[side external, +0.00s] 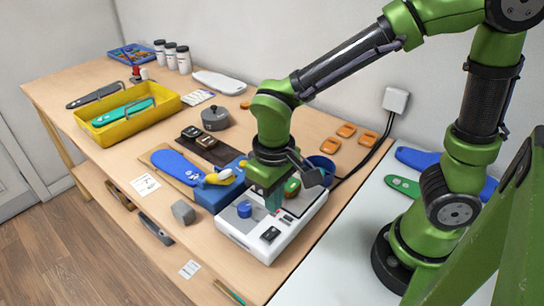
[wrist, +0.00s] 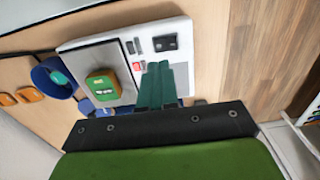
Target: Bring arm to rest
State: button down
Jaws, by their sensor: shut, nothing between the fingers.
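My gripper (side external: 273,207) hangs point down over the white machine (side external: 262,246) in the side view. Its teal fingers (wrist: 162,84) lie together in the wrist view, with nothing between them. The machine has a blue knob (side external: 244,209), a black switch (side external: 270,235) and a grey plate (wrist: 88,60). A green and orange piece (wrist: 103,84) sits on that plate, apart from the fingers. My gripper partly hides the machine in the side view. Whether the fingertips touch the machine cannot be told.
A blue insole (side external: 174,166) and a blue block (side external: 214,195) lie left of the machine. A yellow tray (side external: 128,119) with a green insole stands farther left. A grey pot (side external: 215,118) is behind. Orange pieces (side external: 346,131) and a blue cup (side external: 322,168) lie to the right.

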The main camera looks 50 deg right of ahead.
jog(key=shift+r, duration=0.1)
jog(key=s+d+r+m+t+y, duration=0.2)
jog(key=s+d+r+m+t, duration=0.1)
jog(key=d+r+t, duration=0.4)
jog(key=d+r+m, duration=0.1)
jog(key=d+r, duration=0.2)
jog(key=r, duration=0.2)
jog(key=shift+d, duration=0.4)
dwell(0.4)
